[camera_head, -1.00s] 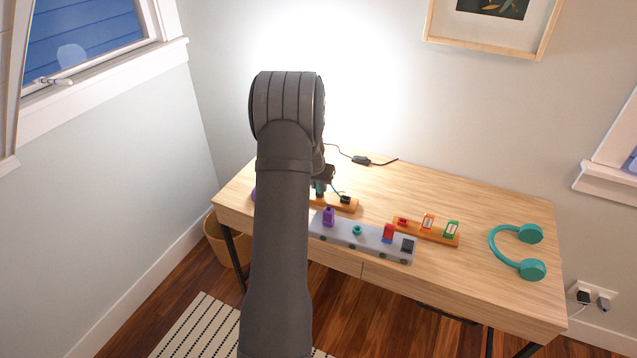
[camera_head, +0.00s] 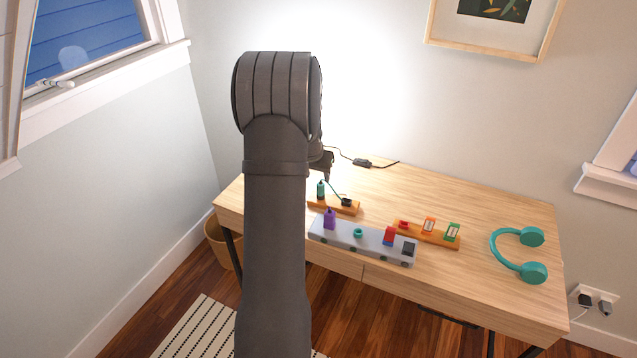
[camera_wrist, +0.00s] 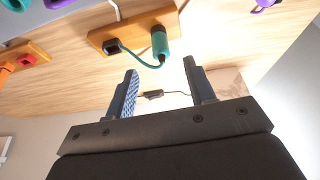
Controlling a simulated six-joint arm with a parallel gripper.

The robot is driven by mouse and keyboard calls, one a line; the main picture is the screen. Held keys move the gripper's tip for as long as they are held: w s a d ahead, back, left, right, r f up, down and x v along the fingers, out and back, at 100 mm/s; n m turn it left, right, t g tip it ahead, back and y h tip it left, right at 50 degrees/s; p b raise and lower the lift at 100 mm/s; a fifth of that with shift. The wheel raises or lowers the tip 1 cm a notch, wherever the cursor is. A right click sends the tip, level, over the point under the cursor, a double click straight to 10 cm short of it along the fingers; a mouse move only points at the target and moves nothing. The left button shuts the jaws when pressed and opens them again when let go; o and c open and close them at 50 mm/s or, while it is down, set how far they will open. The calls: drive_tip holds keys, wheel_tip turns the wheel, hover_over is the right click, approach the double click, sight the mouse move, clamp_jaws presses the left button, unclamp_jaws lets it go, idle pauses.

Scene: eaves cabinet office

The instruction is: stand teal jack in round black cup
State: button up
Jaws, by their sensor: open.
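The teal jack (camera_head: 320,189) stands upright at the left end of a small orange-brown wooden block (camera_head: 325,205) on the desk. It also shows in the wrist view (camera_wrist: 160,45), with a teal cord running to a black fitting (camera_wrist: 113,46) on the same block. My gripper (camera_head: 328,172) is above and apart from the jack. In the wrist view my gripper (camera_wrist: 164,87) has its fingers spread, with nothing between them.
A grey bar (camera_head: 340,239) in front holds a purple piece (camera_head: 330,219), a teal ring (camera_head: 358,233), and red and black pieces. Another wooden block (camera_head: 440,238) carries red, orange and green pieces. Teal headphones (camera_head: 520,270) lie at right. A black cable (camera_head: 362,163) lies behind.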

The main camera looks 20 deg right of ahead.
sight(320, 186)
drive_tip(key=v, duration=0.9)
drive_tip(key=shift+r, duration=0.15)
drive_tip(key=x, duration=1.7)
drive_tip(key=shift+f, duration=0.25)
drive_tip(key=shift+r, duration=0.1)
drive_tip(key=shift+r, duration=0.1)
